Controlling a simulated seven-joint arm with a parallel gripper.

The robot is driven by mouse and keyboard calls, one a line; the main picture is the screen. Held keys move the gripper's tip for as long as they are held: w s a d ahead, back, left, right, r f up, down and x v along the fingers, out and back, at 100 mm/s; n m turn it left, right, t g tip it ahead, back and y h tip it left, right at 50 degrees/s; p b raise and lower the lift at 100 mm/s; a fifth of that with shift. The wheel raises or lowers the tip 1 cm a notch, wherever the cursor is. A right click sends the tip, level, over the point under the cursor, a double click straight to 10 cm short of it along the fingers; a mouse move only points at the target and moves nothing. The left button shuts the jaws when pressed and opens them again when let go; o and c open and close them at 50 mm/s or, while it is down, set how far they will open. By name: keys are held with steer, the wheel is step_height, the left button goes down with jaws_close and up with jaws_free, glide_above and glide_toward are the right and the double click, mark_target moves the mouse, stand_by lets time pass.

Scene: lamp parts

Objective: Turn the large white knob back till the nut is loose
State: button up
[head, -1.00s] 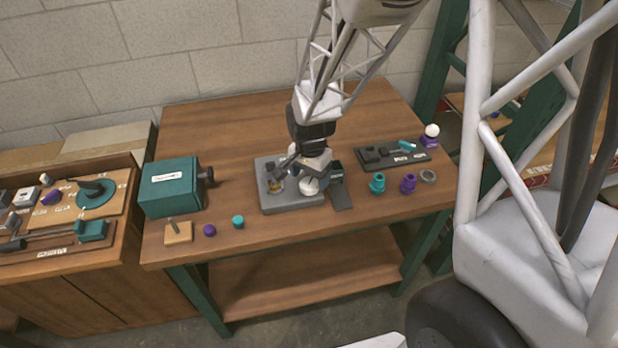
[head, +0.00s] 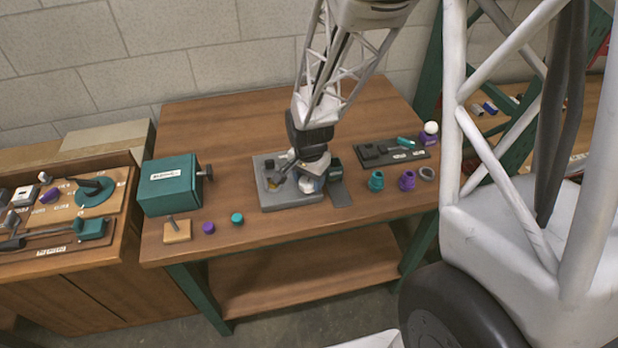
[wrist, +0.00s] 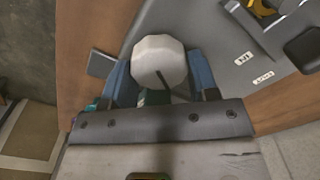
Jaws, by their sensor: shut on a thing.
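The large white knob (wrist: 158,58) is many-sided, with a dark line on its face. In the wrist view it sits between the two blue fingers of my gripper (wrist: 160,78), which are shut on it. In the head view the white knob (head: 307,184) shows just under my gripper (head: 311,177), at the front of the grey fixture plate (head: 290,202). A yellow brass-like part (wrist: 262,8) shows at the top of the wrist view, cut by the frame edge. I cannot make out the nut for sure.
A teal box (head: 170,186) with a side knob stands left on the bench. Purple (head: 208,228) and teal (head: 237,218) caps lie in front. Teal (head: 376,181) and purple (head: 407,180) threaded parts and a grey ring (head: 427,174) stand right. A dark tray (head: 393,153) lies behind them.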

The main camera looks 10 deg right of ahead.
steer(key=shift+n, duration=0.3)
steer(key=n, duration=0.5)
steer(key=shift+a, duration=0.1)
steer(key=n, duration=0.5)
steer(key=shift+a+n, duration=0.1)
steer(key=shift+n, duration=0.2)
steer(key=n, duration=0.5)
steer(key=shift+a, duration=0.1)
steer(key=n, duration=0.5)
steer(key=shift+n, duration=0.4)
steer(key=o, duration=0.9)
steer(key=shift+o, duration=0.2)
